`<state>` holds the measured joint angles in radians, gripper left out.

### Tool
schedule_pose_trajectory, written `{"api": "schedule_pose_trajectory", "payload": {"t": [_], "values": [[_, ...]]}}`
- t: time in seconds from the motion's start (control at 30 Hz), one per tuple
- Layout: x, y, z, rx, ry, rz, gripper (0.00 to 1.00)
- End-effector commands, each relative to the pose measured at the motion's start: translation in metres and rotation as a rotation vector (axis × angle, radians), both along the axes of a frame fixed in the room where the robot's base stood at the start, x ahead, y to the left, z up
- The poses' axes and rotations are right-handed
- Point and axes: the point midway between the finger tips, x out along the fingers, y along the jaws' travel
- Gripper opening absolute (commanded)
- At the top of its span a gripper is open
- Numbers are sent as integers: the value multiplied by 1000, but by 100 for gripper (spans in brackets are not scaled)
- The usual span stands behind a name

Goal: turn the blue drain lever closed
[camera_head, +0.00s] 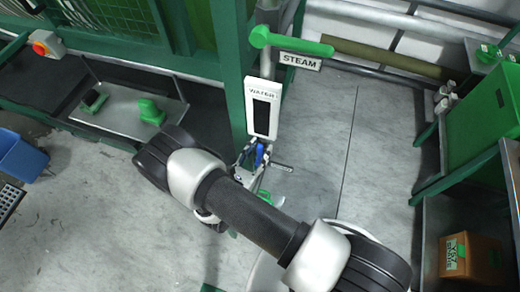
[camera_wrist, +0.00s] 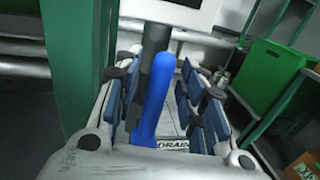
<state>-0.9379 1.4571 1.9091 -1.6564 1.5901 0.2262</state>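The blue drain lever (camera_wrist: 156,98) stands upright, tilted slightly right, between the fingers of my gripper (camera_wrist: 160,98) in the wrist view. A dark grey pipe or post rises just behind it. The fingers, with blue pads, are open on both sides of the lever, and gaps show on each side. A "DRAIN" label (camera_wrist: 168,144) lies behind the lever's foot, partly hidden. In the head view my gripper (camera_head: 254,162) is below the white "WATER" panel (camera_head: 262,108), with a bit of the blue lever (camera_head: 259,155) showing; my arm hides much of the area.
A green lever (camera_head: 290,42) with a "STEAM" plate (camera_head: 300,62) is above right. A green post (camera_head: 230,60) stands close left of the gripper. A blue bin (camera_head: 20,155) is at far left. Open floor lies between.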

Motion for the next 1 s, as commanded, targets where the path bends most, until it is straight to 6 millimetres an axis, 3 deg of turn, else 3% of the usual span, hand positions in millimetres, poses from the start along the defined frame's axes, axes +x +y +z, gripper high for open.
{"api": "schedule_pose_trajectory", "payload": {"t": [0.37,0.93,1.0], "values": [[6,-4,0,0,0,1,38],[6,-3,0,0,0,0,0],[6,-3,0,-1,1,1,0]]}}
